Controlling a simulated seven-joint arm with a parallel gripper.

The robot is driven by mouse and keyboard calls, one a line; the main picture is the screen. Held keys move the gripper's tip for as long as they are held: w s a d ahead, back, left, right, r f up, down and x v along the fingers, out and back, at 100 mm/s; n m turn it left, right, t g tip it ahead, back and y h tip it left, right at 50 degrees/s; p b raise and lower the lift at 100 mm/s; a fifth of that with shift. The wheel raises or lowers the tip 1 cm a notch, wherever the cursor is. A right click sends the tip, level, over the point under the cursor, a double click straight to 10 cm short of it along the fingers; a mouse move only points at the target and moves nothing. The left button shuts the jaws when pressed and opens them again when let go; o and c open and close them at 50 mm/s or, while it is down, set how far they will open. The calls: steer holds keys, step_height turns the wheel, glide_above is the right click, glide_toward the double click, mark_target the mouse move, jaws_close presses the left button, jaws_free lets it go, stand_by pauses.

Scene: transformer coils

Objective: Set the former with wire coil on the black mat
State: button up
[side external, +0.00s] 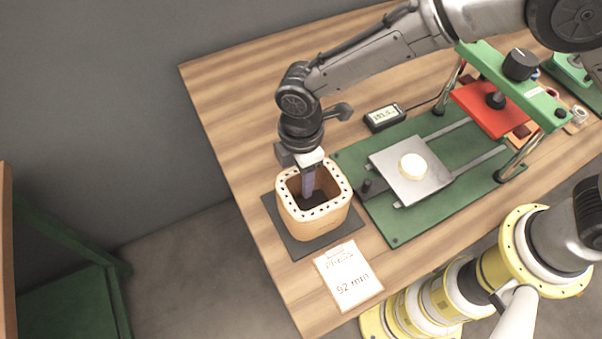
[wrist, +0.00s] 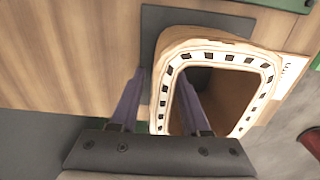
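The former with wire coil (side external: 313,221) is a tan, box-like ring with rounded corners and dark square marks around its pale rim. It stands upright on the black mat (side external: 292,245) and also shows in the wrist view (wrist: 237,54). My gripper (side external: 308,184) reaches down over it, with one finger inside its hollow. In the wrist view my gripper (wrist: 163,82) has its fingers spread, one outside the left wall and one inside the opening. The wall lies between them, with what looks like a small gap. The finger outside is hidden in the side view.
A white note card (side external: 349,276) lies in front of the mat. A green press base (side external: 398,233) with a metal plate (side external: 395,187) is to the right. A small display (side external: 384,117) stands behind. The table's left edge is close to the mat.

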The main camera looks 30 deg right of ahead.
steer(key=shift+o, duration=0.2)
step_height(320, 180, up, 12)
steer(key=shift+f, duration=0.15)
steer(key=shift+r, duration=0.35)
steer(key=shift+d+r, duration=0.2)
steer(key=shift+d, duration=0.05)
steer(key=s+d+r+m+t+y, duration=0.1)
steer(key=d+r+m, duration=0.35)
steer(key=d, duration=0.45)
steer(key=s+d+r+m+t, duration=0.1)
steer(key=d+r+m, duration=0.3)
steer(key=d, duration=0.5)
steer(key=s+d+m+t+h, duration=0.1)
steer(key=s+d+m+t, duration=0.2)
steer(key=s+d+m, duration=0.6)
steer(key=s+d, duration=0.5)
steer(key=shift+s+d+t, duration=0.15)
steer(key=shift+s+t, duration=0.15)
steer(key=shift+s, duration=0.1)
